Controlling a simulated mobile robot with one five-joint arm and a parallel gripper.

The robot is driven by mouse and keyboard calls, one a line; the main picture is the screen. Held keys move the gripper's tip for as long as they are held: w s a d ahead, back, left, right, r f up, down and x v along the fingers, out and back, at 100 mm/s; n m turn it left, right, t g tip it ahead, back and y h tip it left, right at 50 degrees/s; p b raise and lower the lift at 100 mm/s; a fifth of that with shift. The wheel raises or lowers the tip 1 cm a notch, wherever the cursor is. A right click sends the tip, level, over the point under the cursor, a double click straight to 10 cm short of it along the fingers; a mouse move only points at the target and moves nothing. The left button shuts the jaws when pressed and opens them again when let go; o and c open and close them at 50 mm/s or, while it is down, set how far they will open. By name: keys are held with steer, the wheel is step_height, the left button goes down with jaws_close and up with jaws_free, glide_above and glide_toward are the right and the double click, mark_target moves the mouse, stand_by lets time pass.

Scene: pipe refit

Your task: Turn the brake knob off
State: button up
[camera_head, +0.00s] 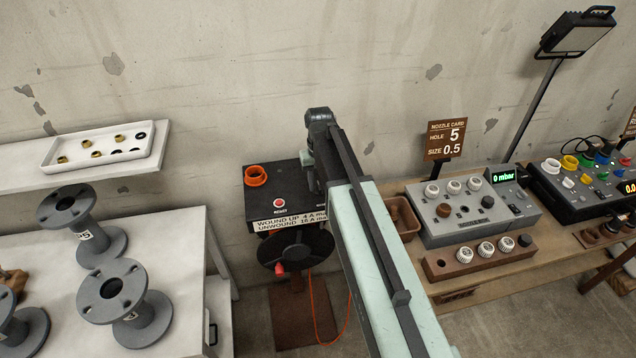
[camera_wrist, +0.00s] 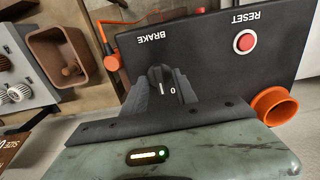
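The black brake knob (camera_wrist: 160,76) is on the dark box's top panel, near the word BRAKE in the wrist view. A white 0 is printed close beside it. My gripper (camera_wrist: 164,92) is at the knob, one grey finger on each side. The fingers stand apart, with panel and the 0 showing between them; I cannot tell whether either touches the knob. In the head view the dark box (camera_head: 278,187) stands in the middle, and my arm hides the knob and the fingertips.
A red RESET button (camera_wrist: 245,41) and an orange socket (camera_wrist: 274,106) are on the same panel. A cable reel (camera_head: 296,247) hangs below the box. A brown tray (camera_head: 403,216) and a nozzle console (camera_head: 471,208) stand to the right. Grey spools (camera_head: 124,303) are on the left table.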

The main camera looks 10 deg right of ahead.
mark_target(319, 185)
step_height(319, 185, up, 8)
steer(key=p, duration=0.8)
steer(key=shift+f, duration=0.1)
